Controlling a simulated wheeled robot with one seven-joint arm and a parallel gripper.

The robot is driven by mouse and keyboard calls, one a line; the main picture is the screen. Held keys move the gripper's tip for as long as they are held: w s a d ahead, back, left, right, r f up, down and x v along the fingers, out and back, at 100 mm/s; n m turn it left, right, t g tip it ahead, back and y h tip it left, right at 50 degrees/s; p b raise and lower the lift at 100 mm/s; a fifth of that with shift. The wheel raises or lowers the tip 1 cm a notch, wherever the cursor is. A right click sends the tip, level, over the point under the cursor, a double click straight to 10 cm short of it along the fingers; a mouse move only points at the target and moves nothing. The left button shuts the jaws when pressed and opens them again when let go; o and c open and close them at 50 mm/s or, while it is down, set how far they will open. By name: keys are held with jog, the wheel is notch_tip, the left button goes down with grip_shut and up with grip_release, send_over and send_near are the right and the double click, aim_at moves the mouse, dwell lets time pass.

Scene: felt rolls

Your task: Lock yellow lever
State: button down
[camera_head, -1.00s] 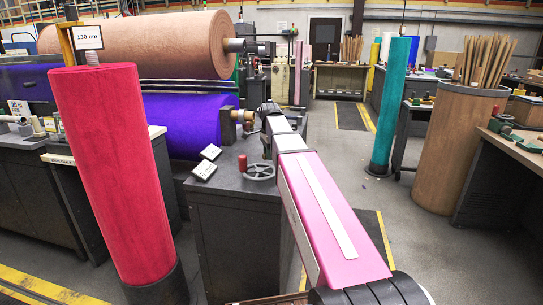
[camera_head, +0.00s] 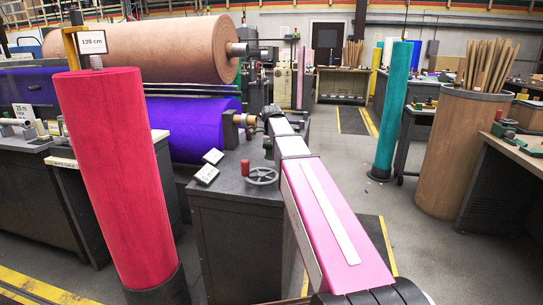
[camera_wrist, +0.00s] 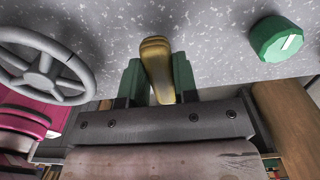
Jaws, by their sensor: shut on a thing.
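The yellow lever (camera_wrist: 156,62) shows in the wrist view as a rounded, brass-yellow handle against a grey speckled surface. My gripper (camera_wrist: 157,78) has its two green fingers on either side of the lever and is shut on it. The lever's lower end is partly hidden by the gripper body. In the head view, my pink arm reaches forward to the dark cabinet. The gripper and lever cannot be made out clearly there.
A grey handwheel (camera_head: 261,176) sits on the dark cabinet (camera_head: 238,240); it also shows left of my gripper in the wrist view (camera_wrist: 45,65). A green knob (camera_wrist: 277,40) is at the right. A tall red roll (camera_head: 118,175) stands left.

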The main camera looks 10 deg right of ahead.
dwell(0.3)
jog(key=c, duration=0.9)
grip_release()
notch_tip(320, 180, up, 11)
jog(key=shift+f, duration=0.1)
